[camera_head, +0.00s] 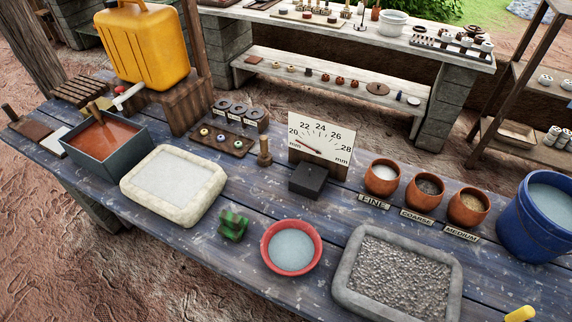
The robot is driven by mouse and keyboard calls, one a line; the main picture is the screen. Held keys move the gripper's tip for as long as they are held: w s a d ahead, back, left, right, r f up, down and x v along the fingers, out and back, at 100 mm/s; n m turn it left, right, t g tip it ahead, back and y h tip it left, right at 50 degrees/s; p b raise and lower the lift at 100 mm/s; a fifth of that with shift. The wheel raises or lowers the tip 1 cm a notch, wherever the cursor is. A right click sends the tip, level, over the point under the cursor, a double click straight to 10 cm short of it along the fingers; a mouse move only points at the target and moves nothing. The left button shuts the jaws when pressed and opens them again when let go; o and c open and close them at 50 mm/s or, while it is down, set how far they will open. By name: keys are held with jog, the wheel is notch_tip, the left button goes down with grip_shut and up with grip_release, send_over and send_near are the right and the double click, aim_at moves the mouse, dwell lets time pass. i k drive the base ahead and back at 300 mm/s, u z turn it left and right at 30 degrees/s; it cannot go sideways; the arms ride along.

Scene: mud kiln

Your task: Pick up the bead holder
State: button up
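Nothing is marked as the bead holder, and I cannot tell for certain which object it is. A dark wooden board (222,138) with several small coloured bead-like pieces lies on the blue table, left of the middle. A small green notched block (233,225) sits apart near the table's front, between a pale stone basin and a red bowl. A short wooden peg-like piece (264,151) stands upright right of the board. My gripper is not in view.
The blue table (200,237) also carries the pale basin (172,184), red bowl (292,247), gravel tray (397,275), dial gauge (322,137), clay pots (424,192), blue bucket (540,217) and yellow jerrycan (145,43). Bare tabletop surrounds the green block.

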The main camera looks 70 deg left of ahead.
aim_at(232, 225)
jog(key=u, duration=2.95)
jog(key=k, duration=0.95)
jog(key=z, duration=0.05)
jog(key=i, duration=0.95)
jog(key=z, duration=0.2)
